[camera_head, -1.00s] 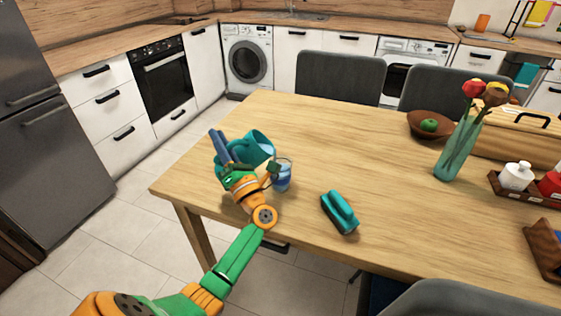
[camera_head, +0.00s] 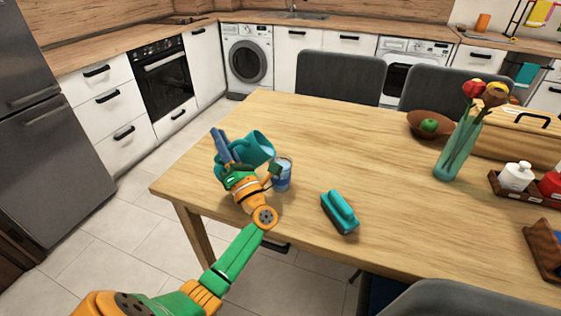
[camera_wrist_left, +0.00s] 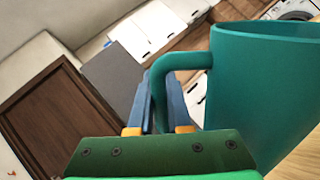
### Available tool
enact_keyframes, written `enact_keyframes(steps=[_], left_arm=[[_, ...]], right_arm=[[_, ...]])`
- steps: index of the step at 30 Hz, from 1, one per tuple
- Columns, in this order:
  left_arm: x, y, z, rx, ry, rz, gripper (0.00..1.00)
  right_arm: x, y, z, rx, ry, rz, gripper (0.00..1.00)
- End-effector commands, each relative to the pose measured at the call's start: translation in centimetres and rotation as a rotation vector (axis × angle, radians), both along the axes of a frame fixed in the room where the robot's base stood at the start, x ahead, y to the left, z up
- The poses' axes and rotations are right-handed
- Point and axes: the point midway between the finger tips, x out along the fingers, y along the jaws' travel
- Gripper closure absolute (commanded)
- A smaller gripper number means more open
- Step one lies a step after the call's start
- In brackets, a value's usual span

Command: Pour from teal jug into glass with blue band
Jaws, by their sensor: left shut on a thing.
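The teal jug (camera_head: 259,147) is tilted above the table's near left corner, its mouth toward the glass with the blue band (camera_head: 284,176). The glass stands upright on the table, just right of and below the jug's rim, partly behind my wrist. Bluish content shows in it; I cannot make out a stream. My left gripper (camera_head: 220,143) is shut on the jug's handle. In the left wrist view its fingers (camera_wrist_left: 156,103) close around the handle beside the jug's body (camera_wrist_left: 262,95). My right gripper is out of view.
Further right are a flower vase (camera_head: 457,150), a brown bowl with a green fruit (camera_head: 428,125), and a tray with bottles (camera_head: 497,184). The table's middle is clear.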

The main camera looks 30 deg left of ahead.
Motion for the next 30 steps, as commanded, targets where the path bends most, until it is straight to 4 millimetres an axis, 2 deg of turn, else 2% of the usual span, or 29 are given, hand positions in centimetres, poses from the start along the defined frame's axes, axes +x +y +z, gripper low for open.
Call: enact_keyframes(steps=[1,2,3,4,6,7,11,21,30], left_arm=[[-0.1,0.1,-0.2,-0.02,-0.022,-0.001,1.0],[-0.5,0.5,-1.7,-0.111,-0.103,-0.003,1.0],[-1.1,1.1,-4.9,-0.208,-0.19,-0.008,1.0],[-1.6,1.7,-5.4,-0.249,-0.224,-0.011,1.0],[-1.6,1.8,-4.1,-0.252,-0.227,-0.017,1.0],[-1.6,1.9,-4.1,-0.256,-0.228,-0.019,1.0],[-2.1,2.4,-5.5,-0.311,-0.264,-0.028,1.0],[-4.3,4.7,-8.8,-0.624,-0.537,-0.077,1.0],[-4.6,5.1,-9.5,-0.693,-0.605,-0.098,1.0]], right_arm=[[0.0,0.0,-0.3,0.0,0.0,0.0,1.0],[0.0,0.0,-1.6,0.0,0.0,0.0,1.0],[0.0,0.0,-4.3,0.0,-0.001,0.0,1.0],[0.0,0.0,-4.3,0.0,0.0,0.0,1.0],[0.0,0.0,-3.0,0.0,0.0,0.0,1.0],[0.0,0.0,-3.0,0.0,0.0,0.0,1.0],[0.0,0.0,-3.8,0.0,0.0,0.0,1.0],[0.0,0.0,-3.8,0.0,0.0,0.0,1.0],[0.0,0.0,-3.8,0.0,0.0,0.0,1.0]])
